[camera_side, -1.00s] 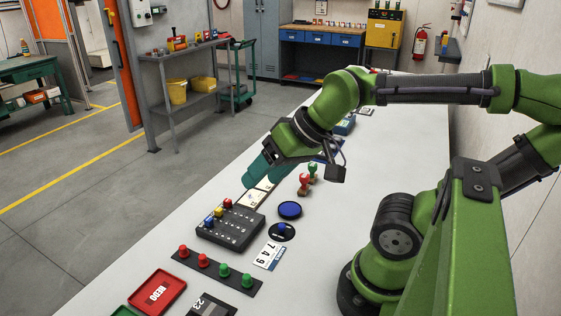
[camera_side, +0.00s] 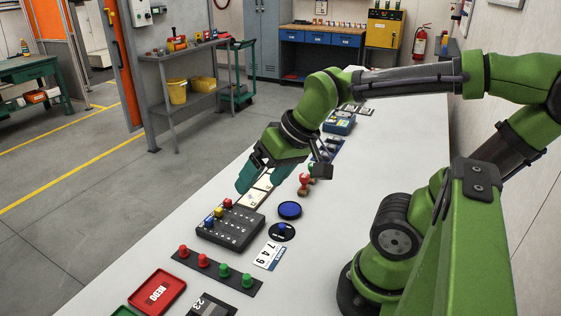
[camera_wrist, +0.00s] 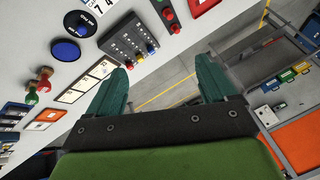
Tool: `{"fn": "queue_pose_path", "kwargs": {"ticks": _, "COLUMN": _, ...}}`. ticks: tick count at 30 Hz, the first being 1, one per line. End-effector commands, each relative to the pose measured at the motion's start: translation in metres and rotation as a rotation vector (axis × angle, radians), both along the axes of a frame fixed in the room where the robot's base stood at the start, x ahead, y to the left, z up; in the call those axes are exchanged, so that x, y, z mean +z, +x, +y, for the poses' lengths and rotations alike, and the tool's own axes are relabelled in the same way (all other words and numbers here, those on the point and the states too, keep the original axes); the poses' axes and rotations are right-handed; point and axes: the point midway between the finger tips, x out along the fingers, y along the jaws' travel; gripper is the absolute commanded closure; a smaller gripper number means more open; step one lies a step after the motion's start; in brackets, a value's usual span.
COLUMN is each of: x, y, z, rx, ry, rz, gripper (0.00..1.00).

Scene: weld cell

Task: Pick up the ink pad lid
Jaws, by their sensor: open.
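The ink pad lid (camera_side: 282,232) is a flat black disc with a blue knob and white lettering, lying on the white bench. It also shows near the top left of the wrist view (camera_wrist: 80,24). The round blue ink pad (camera_side: 289,210) lies beside it, apart from it, and shows in the wrist view (camera_wrist: 66,51). My gripper (camera_side: 245,184) is above the bench's left edge, left of and beyond the lid. In the wrist view its teal fingers (camera_wrist: 163,68) are spread with nothing between them; the lid is well off to their left.
A dark box with coloured knobs (camera_side: 230,226) stands left of the lid. A number card (camera_side: 269,256) lies in front. Red and green stamps (camera_side: 306,183) stand behind the blue pad, and framed cards (camera_side: 262,187) lie near the gripper. Bare bench lies to the right (camera_side: 325,235).

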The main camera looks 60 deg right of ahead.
Motion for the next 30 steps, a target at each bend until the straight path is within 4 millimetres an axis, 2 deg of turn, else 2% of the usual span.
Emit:
{"fn": "queue_pose_path", "kwargs": {"ticks": 5, "x": -0.032, "y": 0.026, "z": -0.032, "rx": 0.225, "ry": -0.183, "rz": 0.233, "gripper": 0.15}}
{"fn": "queue_pose_path", "kwargs": {"ticks": 9, "x": -0.056, "y": 0.041, "z": -0.063, "rx": 0.567, "ry": -0.33, "rz": 0.419, "gripper": 0.15}}
{"fn": "queue_pose_path", "kwargs": {"ticks": 12, "x": -0.063, "y": 0.045, "z": -0.08, "rx": 0.8, "ry": -0.392, "rz": 0.504, "gripper": 0.15}}
{"fn": "queue_pose_path", "kwargs": {"ticks": 16, "x": -0.059, "y": 0.047, "z": -0.089, "rx": 1.014, "ry": -0.444, "rz": 0.537, "gripper": 0.15}}
{"fn": "queue_pose_path", "kwargs": {"ticks": 20, "x": -0.057, "y": 0.043, "z": -0.09, "rx": 1.116, "ry": -0.458, "rz": 0.542, "gripper": 0.15}}
{"fn": "queue_pose_path", "kwargs": {"ticks": 23, "x": -0.066, "y": 0.042, "z": -0.091, "rx": 1.139, "ry": -0.458, "rz": 0.541, "gripper": 0.15}}
{"fn": "queue_pose_path", "kwargs": {"ticks": 30, "x": -0.115, "y": 0.035, "z": -0.096, "rx": 1.138, "ry": -0.454, "rz": 0.542, "gripper": 0.15}}
